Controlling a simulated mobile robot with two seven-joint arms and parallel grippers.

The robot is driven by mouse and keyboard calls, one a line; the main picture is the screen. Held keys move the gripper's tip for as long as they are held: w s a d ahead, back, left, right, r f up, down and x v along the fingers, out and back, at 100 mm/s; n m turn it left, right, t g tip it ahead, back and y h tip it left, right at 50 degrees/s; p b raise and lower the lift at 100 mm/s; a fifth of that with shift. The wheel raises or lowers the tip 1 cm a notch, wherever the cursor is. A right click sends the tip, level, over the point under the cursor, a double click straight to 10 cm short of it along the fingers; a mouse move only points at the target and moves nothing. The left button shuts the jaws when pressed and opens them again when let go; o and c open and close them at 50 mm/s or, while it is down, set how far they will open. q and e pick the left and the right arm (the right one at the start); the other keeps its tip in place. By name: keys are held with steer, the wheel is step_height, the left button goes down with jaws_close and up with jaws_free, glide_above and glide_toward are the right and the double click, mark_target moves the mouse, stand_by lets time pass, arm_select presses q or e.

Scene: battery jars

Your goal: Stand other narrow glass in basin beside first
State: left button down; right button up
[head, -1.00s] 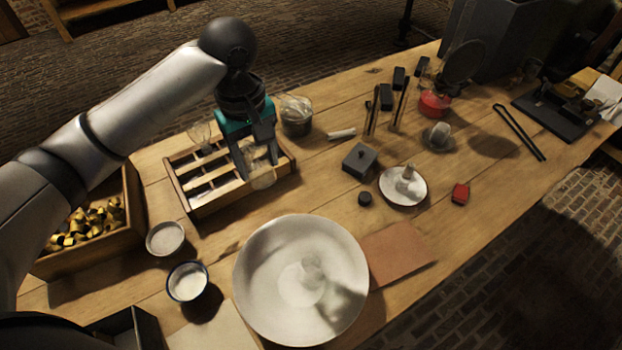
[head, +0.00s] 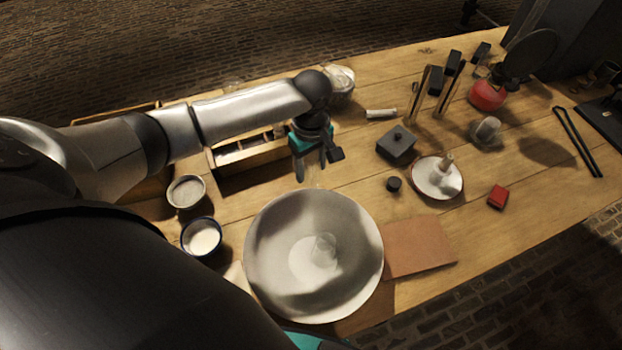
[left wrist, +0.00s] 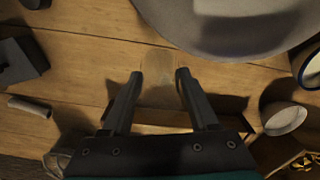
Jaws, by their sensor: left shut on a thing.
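My left gripper (head: 312,172) is shut on a narrow clear glass (left wrist: 158,68), which is hard to make out and shows faintly between the fingers in the left wrist view. The gripper is above the table, just behind the far rim of the wide pale basin (head: 268,230). The basin also shows at the top of the left wrist view (left wrist: 215,35). The first narrow glass (head: 325,250) is inside the basin near its middle, and is faint. My right gripper is not in view.
Two small bowls (head: 187,192) (head: 201,237) stand left of the basin. A brown board (head: 420,247) lies right of it. A white dish (head: 437,185) and a dark lidded box (head: 396,145) stand farther right.

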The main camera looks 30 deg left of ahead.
mark_target(311, 178)
arm_select(q)
steer(key=shift+f+b, duration=0.6)
steer(key=shift+f, duration=1.6)
steer(key=shift+f, duration=0.15)
steer(key=shift+c, duration=0.7)
jaws_free()
